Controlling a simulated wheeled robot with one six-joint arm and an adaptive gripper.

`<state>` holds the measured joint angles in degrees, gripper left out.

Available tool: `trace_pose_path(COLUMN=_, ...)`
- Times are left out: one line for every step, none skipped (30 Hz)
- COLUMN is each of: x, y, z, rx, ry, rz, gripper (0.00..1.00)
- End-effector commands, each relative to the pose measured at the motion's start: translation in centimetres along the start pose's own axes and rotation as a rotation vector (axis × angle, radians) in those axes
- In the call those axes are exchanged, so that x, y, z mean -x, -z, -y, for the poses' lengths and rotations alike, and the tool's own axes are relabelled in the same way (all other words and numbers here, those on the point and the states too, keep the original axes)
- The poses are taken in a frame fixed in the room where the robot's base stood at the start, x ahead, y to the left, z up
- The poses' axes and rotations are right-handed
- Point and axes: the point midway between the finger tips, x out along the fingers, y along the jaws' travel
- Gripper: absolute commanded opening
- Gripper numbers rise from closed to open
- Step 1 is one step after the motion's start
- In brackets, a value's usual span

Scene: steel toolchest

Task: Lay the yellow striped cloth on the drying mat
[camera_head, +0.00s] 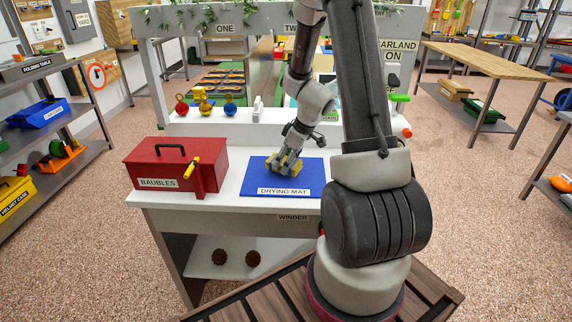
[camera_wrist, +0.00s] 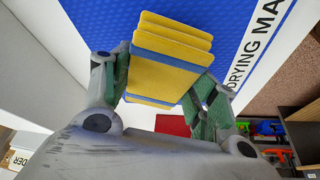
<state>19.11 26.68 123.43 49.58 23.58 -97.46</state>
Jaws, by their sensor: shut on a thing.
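The yellow striped cloth (camera_wrist: 168,72) is a folded yellow and blue-grey stack between the two fingers of my gripper (camera_wrist: 160,90) in the wrist view. My gripper is shut on it. In the head view the cloth (camera_head: 288,163) shows at my gripper (camera_head: 285,160), low over the blue drying mat (camera_head: 262,184). The mat also shows in the wrist view (camera_wrist: 215,22), behind the cloth. I cannot tell whether the cloth touches the mat. My fingers hide part of the cloth in the head view.
A red box labelled BAUBLES (camera_head: 165,166) with a yellow-handled latch stands left of the mat on the white bench (camera_head: 228,205). Red, yellow and blue ornaments (camera_head: 204,105) stand on the ledge behind. My arm hides the bench's right part.

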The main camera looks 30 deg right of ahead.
Motion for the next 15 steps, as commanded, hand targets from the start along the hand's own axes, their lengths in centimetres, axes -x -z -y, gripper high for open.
trace_pose_path(x=-0.69, y=-0.34, z=-0.03, rx=-0.002, ry=0.001, rz=0.002, gripper=0.31)
trace_pose_path(x=-0.96, y=-0.42, z=-0.05, rx=-0.002, ry=0.0, rz=0.001, gripper=0.31)
trace_pose_path(x=-1.23, y=-0.54, z=-0.05, rx=-0.001, ry=-0.001, rz=0.001, gripper=0.31)
trace_pose_path(x=-1.35, y=-0.58, z=-0.05, rx=-0.001, ry=-0.001, rz=0.001, gripper=0.31)
trace_pose_path(x=-1.41, y=-0.6, z=-0.05, rx=0.0, ry=-0.001, rz=0.0, gripper=0.31)
trace_pose_path(x=-1.41, y=-0.59, z=-0.05, rx=0.0, ry=-0.001, rz=0.0, gripper=0.31)
trace_pose_path(x=-1.4, y=-0.57, z=-0.06, rx=0.0, ry=-0.002, rz=0.0, gripper=0.31)
trace_pose_path(x=-1.39, y=-0.57, z=-0.06, rx=0.0, ry=-0.002, rz=0.0, gripper=0.31)
trace_pose_path(x=-1.38, y=-0.57, z=-0.05, rx=0.0, ry=-0.002, rz=0.0, gripper=0.31)
trace_pose_path(x=-1.37, y=-0.56, z=-0.05, rx=0.0, ry=-0.002, rz=0.0, gripper=0.31)
trace_pose_path(x=-1.38, y=-0.57, z=-0.05, rx=0.0, ry=-0.001, rz=0.0, gripper=0.31)
trace_pose_path(x=-1.42, y=-0.59, z=-0.05, rx=0.0, ry=-0.001, rz=0.0, gripper=0.31)
trace_pose_path(x=-1.48, y=-0.62, z=-0.04, rx=0.0, ry=-0.001, rz=0.0, gripper=0.31)
trace_pose_path(x=-1.56, y=-0.65, z=-0.04, rx=-0.001, ry=-0.001, rz=0.0, gripper=0.31)
trace_pose_path(x=-1.68, y=-0.7, z=-0.05, rx=-0.001, ry=-0.001, rz=0.0, gripper=0.31)
